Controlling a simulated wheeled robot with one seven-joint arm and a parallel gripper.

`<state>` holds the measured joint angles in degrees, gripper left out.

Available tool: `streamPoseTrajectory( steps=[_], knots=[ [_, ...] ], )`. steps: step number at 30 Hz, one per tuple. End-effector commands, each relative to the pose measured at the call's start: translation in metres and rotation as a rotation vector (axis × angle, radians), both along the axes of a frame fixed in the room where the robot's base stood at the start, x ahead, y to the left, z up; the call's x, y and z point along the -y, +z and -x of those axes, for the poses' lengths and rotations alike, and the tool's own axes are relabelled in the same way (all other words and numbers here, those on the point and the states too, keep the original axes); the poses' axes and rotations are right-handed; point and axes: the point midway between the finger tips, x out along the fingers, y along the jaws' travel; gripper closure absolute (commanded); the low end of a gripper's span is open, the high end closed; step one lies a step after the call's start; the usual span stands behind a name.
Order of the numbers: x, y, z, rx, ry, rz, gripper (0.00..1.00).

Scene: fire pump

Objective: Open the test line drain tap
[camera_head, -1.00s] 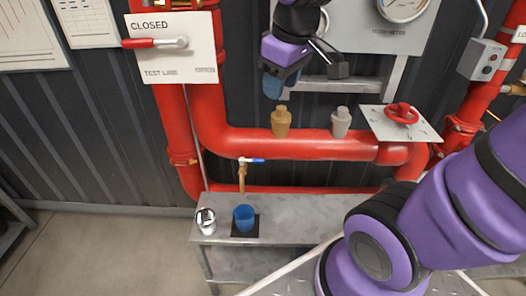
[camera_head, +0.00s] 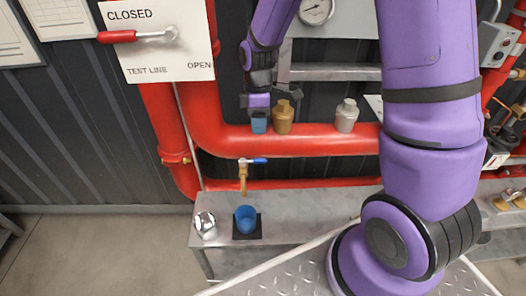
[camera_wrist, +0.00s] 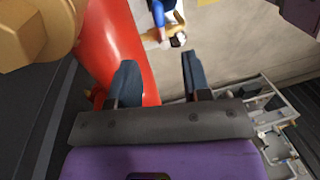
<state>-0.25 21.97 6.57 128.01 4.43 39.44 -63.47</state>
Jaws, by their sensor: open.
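The drain tap (camera_head: 243,180) is a small brass tap below the big red pipe, with a blue lever (camera_head: 259,161) lying level and pointing right. My gripper (camera_head: 260,122) is above the tap, in front of the red pipe, and apart from the lever. It is open and empty, its blue fingertips pointing down. In the wrist view my gripper (camera_wrist: 158,78) shows two spread fingers. Beyond them at the top a brass and blue part of the tap (camera_wrist: 157,14) shows, partly cut off by the frame edge.
A blue cup (camera_head: 246,219) on a black mat and a shiny metal object (camera_head: 205,224) stand on the grey bench (camera_head: 300,208). A brass fitting (camera_head: 283,117) and a grey fitting (camera_head: 346,116) stand on the red pipe (camera_head: 310,142). A red-handled lever (camera_head: 138,36) points to CLOSED.

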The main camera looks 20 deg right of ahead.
Motion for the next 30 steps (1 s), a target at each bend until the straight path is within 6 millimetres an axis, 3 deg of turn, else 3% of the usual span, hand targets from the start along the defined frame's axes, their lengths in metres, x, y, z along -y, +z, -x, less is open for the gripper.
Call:
streamPoseTrajectory(
  steps=[8,21,30],
  knots=[
    [-0.003,-0.02,0.001,-0.013,0.022,-0.006,0.56],
    [-0.008,-0.092,0.015,-0.014,0.02,-0.005,0.56],
    [-0.009,-0.113,0.018,-0.011,0.019,-0.005,0.56]
  ],
)
